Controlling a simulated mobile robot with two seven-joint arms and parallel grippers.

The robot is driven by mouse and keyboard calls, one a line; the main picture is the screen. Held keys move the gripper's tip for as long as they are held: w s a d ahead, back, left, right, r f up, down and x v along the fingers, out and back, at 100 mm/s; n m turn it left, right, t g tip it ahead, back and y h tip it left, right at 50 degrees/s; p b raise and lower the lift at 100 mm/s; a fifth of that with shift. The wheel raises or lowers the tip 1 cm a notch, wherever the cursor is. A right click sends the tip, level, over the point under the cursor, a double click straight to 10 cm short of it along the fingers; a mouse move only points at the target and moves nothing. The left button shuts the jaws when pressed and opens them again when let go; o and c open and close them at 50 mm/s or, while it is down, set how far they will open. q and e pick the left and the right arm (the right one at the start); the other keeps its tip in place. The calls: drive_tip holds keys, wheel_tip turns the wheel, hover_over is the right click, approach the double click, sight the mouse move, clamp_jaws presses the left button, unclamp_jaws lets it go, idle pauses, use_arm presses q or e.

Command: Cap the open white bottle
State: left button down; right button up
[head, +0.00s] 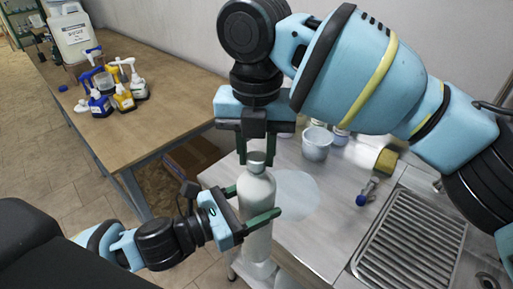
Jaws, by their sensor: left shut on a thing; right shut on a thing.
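The white bottle (257,192) stands upright in the middle of the head view, in front of the metal counter. My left gripper (255,205) is shut around the bottle's body, one finger on each side. My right gripper (256,158) points straight down above the bottle, shut on a small grey-white cap (256,157) at the bottle's neck. The cap sits right at the top of the neck; I cannot tell whether it is seated or threaded. The bottle's base is partly hidden low in the view.
A wooden table (170,88) at left holds several spray bottles and a white canister (73,35). A cardboard box (190,158) lies beneath.

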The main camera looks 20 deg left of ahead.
drive_tip(key=m, duration=1.5)
drive_tip(key=shift+m, duration=0.4)
drive_tip(key=m, duration=1)
drive_tip(key=shift+m, duration=0.4)
drive_tip(key=m, duration=1.2)
drive_tip(key=o, duration=1.1)
